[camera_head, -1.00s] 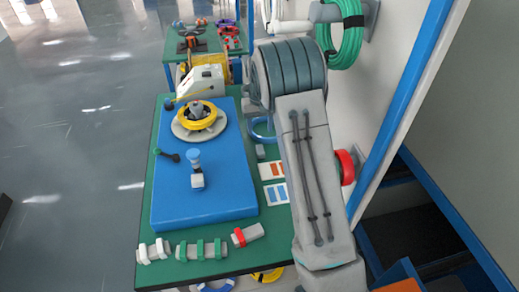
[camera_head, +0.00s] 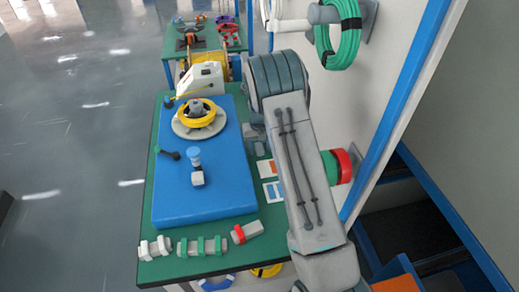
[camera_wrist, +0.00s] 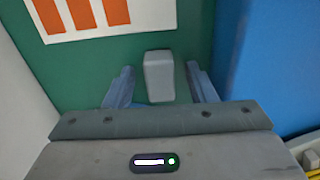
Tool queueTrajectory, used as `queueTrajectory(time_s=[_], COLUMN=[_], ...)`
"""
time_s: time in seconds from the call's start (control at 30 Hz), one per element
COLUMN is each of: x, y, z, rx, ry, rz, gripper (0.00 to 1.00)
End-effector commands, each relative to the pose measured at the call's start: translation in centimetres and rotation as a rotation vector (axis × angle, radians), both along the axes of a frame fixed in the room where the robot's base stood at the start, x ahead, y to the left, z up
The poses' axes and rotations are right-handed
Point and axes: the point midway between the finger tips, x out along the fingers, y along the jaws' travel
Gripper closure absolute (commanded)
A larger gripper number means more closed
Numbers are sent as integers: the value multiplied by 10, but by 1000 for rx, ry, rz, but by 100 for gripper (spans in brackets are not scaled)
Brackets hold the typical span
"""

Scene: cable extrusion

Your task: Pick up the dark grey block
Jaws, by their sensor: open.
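The grey block (camera_wrist: 159,76) stands out on the green table top in the wrist view, between my two fingers and slightly ahead of them. My gripper (camera_wrist: 162,88) is open, with one bluish finger on each side of the block and a visible gap to both. Nothing is held. In the head view the small grey block (camera_head: 260,149) lies to the right of the blue board, partly crowded by my arm. How high the fingertips are above the table is hard to tell.
The blue board (camera_head: 210,190) lies just beside the block. A card with orange stripes (camera_wrist: 95,12) lies near it on the green table (camera_head: 165,115). Grey pieces with green clips (camera_head: 205,246) lie at the front edge. Green cable (camera_head: 340,35) hangs on the wall.

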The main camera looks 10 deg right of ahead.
Motion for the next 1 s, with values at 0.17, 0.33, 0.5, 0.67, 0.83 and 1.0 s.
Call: queueTrajectory(time_s=[0.17,0.33,0.5,0.67,0.83,1.0], x=[0,0,0,0,1,-16], y=[0,0,0,0,0,11], z=[0,0,1,6,27,52], rx=[0,0,0,0,1,1], ry=[0,0,0,-1,-4,-2], rz=[0,0,0,0,-1,3], gripper=[80,97,97,97,97,97])
